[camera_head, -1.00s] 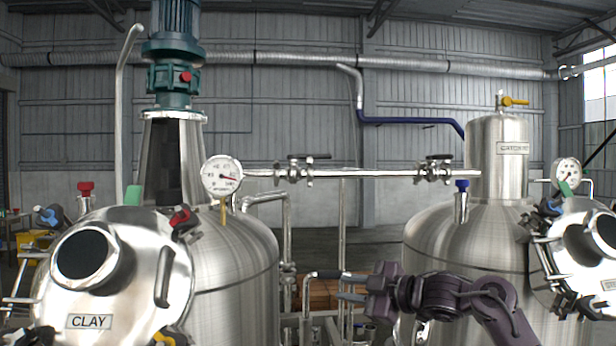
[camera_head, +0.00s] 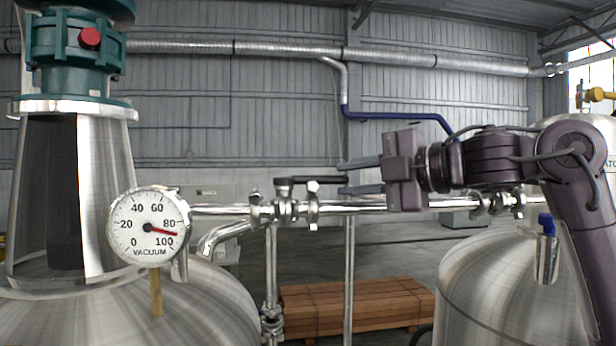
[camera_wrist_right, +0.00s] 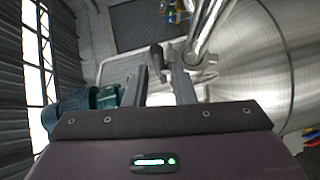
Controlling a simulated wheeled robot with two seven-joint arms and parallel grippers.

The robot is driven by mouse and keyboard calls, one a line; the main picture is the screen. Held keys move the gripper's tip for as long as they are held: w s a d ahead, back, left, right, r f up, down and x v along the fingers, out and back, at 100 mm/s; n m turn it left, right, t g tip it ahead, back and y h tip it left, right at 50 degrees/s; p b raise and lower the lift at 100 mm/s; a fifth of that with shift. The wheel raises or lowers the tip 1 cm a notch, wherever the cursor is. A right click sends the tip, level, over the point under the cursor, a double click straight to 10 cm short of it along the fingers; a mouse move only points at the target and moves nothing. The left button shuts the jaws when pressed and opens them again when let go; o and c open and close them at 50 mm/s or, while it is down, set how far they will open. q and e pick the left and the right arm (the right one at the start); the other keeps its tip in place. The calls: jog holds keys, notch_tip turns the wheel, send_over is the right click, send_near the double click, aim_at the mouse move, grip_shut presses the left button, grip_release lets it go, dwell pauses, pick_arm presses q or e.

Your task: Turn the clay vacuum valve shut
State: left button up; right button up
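The clay vacuum valve (camera_head: 285,208) sits on the horizontal steel pipe, right of the vacuum gauge (camera_head: 149,227). Its black lever (camera_head: 310,180) lies along the pipe, its free end pointing right. My right gripper (camera_head: 342,178) comes in from the right above the pipe, fingers pointing left. The fingers are apart, one above the other in the head view, with the lever's end appearing between their tips. In the right wrist view, the spread fingers (camera_wrist_right: 160,78) show a dark piece, apparently the lever (camera_wrist_right: 157,57), between their tips. Contact cannot be told. My left gripper is not in view.
The clay tank (camera_head: 170,310) stands at left under a teal motor (camera_head: 75,50). The gauge needle points between 80 and 100. Another tank (camera_head: 490,285) with a blue-capped fitting (camera_head: 547,232) is at right. Wooden planks (camera_head: 350,305) lie behind the pipes.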

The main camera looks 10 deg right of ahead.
aim_at(329, 180)
jog(key=shift+w+a+r, duration=0.1)
jog(key=shift+w+a, duration=0.1)
jog(key=shift+a, duration=0.05)
jog(key=shift+w+a+p, duration=0.2)
jog(key=shift+a+p, duration=0.1)
jog(key=shift+p, duration=0.2)
jog(key=p+x, duration=0.3)
jog(key=x, duration=0.3)
jog(key=shift+s, duration=0.15)
jog(key=shift+a, duration=0.1)
grip_shut()
